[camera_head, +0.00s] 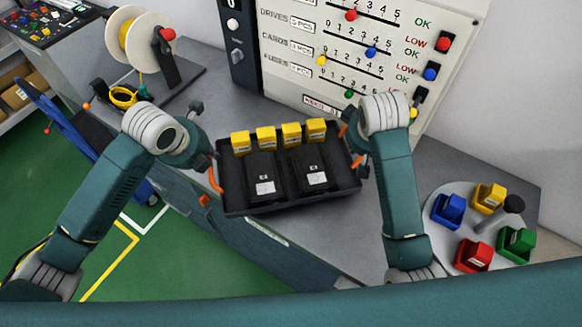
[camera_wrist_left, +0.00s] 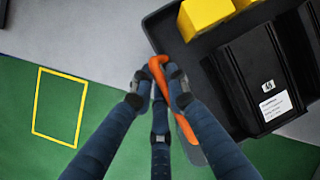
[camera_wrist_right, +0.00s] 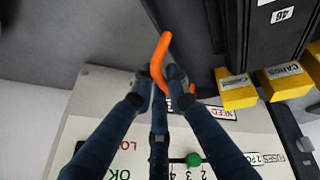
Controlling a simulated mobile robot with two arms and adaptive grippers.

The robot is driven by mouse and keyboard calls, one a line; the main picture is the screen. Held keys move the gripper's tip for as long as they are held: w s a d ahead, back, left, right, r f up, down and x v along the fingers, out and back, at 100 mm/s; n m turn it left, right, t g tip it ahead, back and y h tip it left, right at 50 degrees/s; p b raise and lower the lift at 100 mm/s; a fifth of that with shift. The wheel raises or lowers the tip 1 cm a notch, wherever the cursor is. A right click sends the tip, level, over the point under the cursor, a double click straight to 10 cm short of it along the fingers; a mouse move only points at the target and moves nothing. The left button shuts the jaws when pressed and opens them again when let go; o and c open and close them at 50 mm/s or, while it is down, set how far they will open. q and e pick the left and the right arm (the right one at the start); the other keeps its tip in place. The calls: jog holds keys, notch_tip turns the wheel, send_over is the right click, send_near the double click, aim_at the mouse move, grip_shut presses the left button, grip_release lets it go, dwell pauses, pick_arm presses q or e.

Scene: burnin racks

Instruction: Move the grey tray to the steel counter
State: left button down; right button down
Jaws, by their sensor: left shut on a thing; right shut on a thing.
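The dark grey tray (camera_head: 292,203) has orange handles at its two ends and carries a row of yellow blocks (camera_head: 265,138) and two black boxes with white labels (camera_head: 314,172). My left gripper (camera_wrist_left: 160,84) is shut on the orange handle (camera_wrist_left: 183,128) at the tray's left end. My right gripper (camera_wrist_right: 163,84) is shut on the other orange handle (camera_wrist_right: 157,62). The tray looks about level over the grey steel counter (camera_head: 455,165) and overlaps its front edge. I cannot tell whether its underside touches the counter.
A labelled panel (camera_head: 375,45) with coloured sliders stands behind the tray. A round plate (camera_head: 455,255) with coloured blocks is at the right. A wire spool (camera_head: 130,42) on a stand and a blue cart (camera_head: 60,115) are at the left. Green floor (camera_head: 165,270) lies in front.

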pick_arm(q)
jog(key=shift+w+d+f+b, duration=0.1)
jog(key=shift+w+f+b, duration=0.1)
jog(key=shift+f+b, duration=0.3)
pick_arm(e)
jog(key=shift+w+f, duration=0.15)
jog(key=shift+f, duration=0.45)
pick_arm(q)
jog(key=shift+s+f+b, duration=0.1)
jog(key=shift+f+b, duration=0.5)
jog(key=shift+f, duration=0.1)
pick_arm(e)
jog(key=shift+f, duration=0.65)
pick_arm(q)
jog(key=c, duration=2)
grip_release()
jog(key=shift+s+f, duration=0.1)
jog(key=shift+f, duration=0.05)
jog(key=shift+c, duration=0.2)
pick_arm(e)
jog(key=c, duration=2)
grip_release()
jog(key=shift+f, duration=0.1)
jog(key=shift+c, duration=0.2)
pick_arm(q)
jog(key=o, duration=0.3)
pick_arm(e)
jog(key=o, duration=0.3)
jog(key=shift+s, duration=0.2)
